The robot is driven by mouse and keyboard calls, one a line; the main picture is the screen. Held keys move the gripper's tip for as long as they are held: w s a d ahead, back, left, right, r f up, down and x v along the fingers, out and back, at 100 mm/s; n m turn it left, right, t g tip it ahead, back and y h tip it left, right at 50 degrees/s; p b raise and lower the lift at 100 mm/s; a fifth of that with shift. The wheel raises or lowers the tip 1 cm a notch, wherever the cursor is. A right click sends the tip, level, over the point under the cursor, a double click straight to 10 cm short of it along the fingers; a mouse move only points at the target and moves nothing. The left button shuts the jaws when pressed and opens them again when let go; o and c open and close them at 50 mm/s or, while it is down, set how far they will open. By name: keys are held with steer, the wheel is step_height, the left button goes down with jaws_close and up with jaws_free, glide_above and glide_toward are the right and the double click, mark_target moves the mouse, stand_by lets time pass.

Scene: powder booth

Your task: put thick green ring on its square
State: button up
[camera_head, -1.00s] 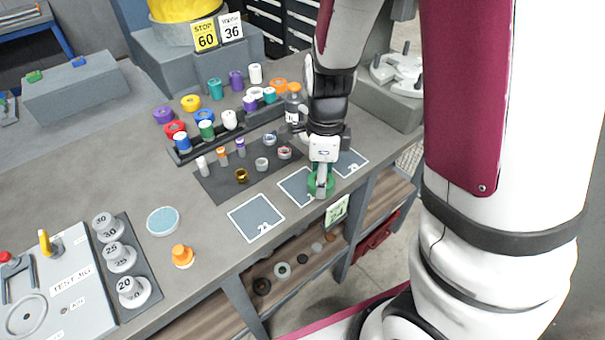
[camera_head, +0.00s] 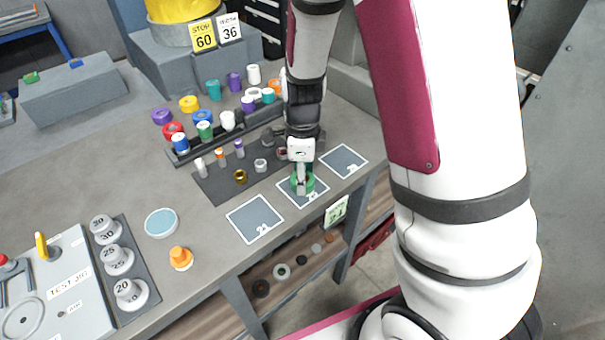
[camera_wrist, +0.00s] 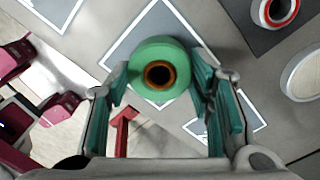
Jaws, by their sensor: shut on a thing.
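The thick green ring (camera_head: 309,185) is over the middle square (camera_head: 301,202) in the head view, partly hidden by my gripper (camera_head: 302,181). In the wrist view the green ring (camera_wrist: 158,57), with an orange-brown inner rim, sits between the teal pads of my gripper (camera_wrist: 163,72), which is shut on it.
A left square (camera_head: 255,218) and a right square (camera_head: 343,160) lie bare beside the middle one. Behind them a dark mat (camera_head: 218,186) holds several small parts. A orange cone-shaped piece (camera_head: 181,258) and a round blue pad (camera_head: 161,223) stand left. The table's front edge is close.

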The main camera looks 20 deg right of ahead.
steer(key=shift+f, duration=0.15)
steer(key=o, duration=1.4)
step_height(320, 180, up, 12)
steer(key=shift+s+d+r+n+t+p, duration=0.15)
steer(key=shift+s+r+n+t, duration=0.7)
steer(key=shift+s+r+n, duration=2.2)
steer(key=shift+s+a+r+n+t+p, duration=0.15)
steer(key=shift+s+r+n+t, duration=0.65)
steer(key=shift+s+r+n, duration=2.3)
steer(key=shift+s+d+r+n+t+p, duration=0.15)
steer(key=shift+s+r+n+t, duration=1)
steer(key=shift+s+n, duration=3.45)
steer(key=shift+w+r+n+g, duration=0.25)
steer(key=shift+w+n+g, duration=0.05)
steer(key=shift+w+n, duration=0.65)
